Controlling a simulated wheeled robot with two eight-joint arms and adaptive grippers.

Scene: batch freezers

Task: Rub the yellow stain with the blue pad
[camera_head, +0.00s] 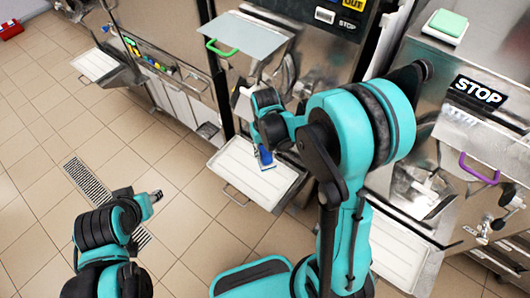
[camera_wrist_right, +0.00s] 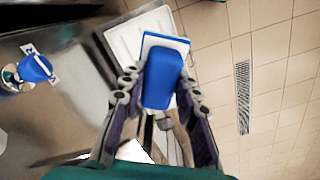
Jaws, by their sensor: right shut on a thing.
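The blue pad (camera_wrist_right: 166,72) has a white base and sits between the fingers of my right gripper (camera_wrist_right: 160,86), which is shut on it. In the head view the pad (camera_head: 265,157) shows small, over the inner right part of a white tray; I cannot tell whether it touches anything. My right forearm hides part of that gripper. My left gripper (camera_head: 154,196) is low at the left, over the floor and away from the machines; its fingers are too small to judge. I cannot make out a yellow stain in either view.
The white tray (camera_head: 232,189) juts out below a steel freezer with a green-handled lid (camera_head: 222,48). Another freezer with a purple handle (camera_head: 479,171) stands at right, a green-topped white block (camera_head: 446,25) on it. Tiled floor with a drain grate (camera_head: 87,182) is open at left.

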